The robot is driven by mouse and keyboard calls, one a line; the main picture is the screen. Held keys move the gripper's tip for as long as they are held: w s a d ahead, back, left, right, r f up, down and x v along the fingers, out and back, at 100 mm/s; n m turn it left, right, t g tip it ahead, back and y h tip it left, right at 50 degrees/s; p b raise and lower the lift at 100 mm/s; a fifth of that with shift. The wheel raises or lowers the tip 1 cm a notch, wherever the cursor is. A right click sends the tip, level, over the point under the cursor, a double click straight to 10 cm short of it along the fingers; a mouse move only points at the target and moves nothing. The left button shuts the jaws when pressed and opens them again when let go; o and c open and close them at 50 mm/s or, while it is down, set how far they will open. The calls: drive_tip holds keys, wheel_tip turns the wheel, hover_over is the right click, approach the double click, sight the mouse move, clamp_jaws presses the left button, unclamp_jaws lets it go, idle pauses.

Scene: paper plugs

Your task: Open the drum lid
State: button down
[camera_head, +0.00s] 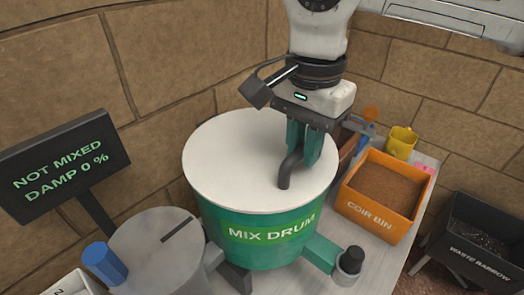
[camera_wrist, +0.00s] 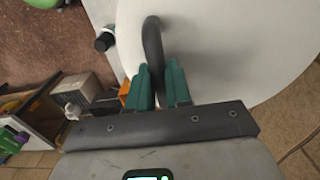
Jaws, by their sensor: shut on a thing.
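The green mix drum (camera_head: 262,250) stands on the table with its round cream lid (camera_head: 228,160) lying flat on top. A dark curved handle (camera_head: 285,175) rises from the lid's right side. My gripper (camera_head: 305,143) points down over the lid, its green fingers shut on the handle. In the wrist view the handle (camera_wrist: 152,45) runs between the two green fingers (camera_wrist: 160,85), and the pale lid (camera_wrist: 230,45) fills the upper right. Part of the handle is hidden by the fingers in the head view.
A display (camera_head: 62,165) at left reads "NOT MIXED DAMP 0 %". A grey round machine (camera_head: 155,255) with a blue knob (camera_head: 103,262) is front left. An orange coir bin (camera_head: 375,213), yellow cup (camera_head: 401,141) and waste barrow (camera_head: 478,255) stand right. A stone wall closes the back.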

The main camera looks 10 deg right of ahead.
wheel_tip(320, 180, up, 6)
drive_tip(key=w+a+p, duration=0.1)
drive_tip(key=w+p, duration=0.1)
drive_tip(key=p, duration=0.3)
drive_tip(key=shift+a+r, duration=0.2)
drive_tip(key=shift+r, duration=0.1)
drive_tip(key=w+a+r+p, duration=0.2)
drive_tip(key=w+r+p, duration=0.1)
drive_tip(key=r+p, duration=0.2)
drive_tip(key=shift+w+a+p, duration=0.15)
drive_tip(key=shift+a+p, duration=0.1)
drive_tip(key=shift+p, duration=0.2)
drive_tip(key=shift+r, duration=0.15)
idle(0.4)
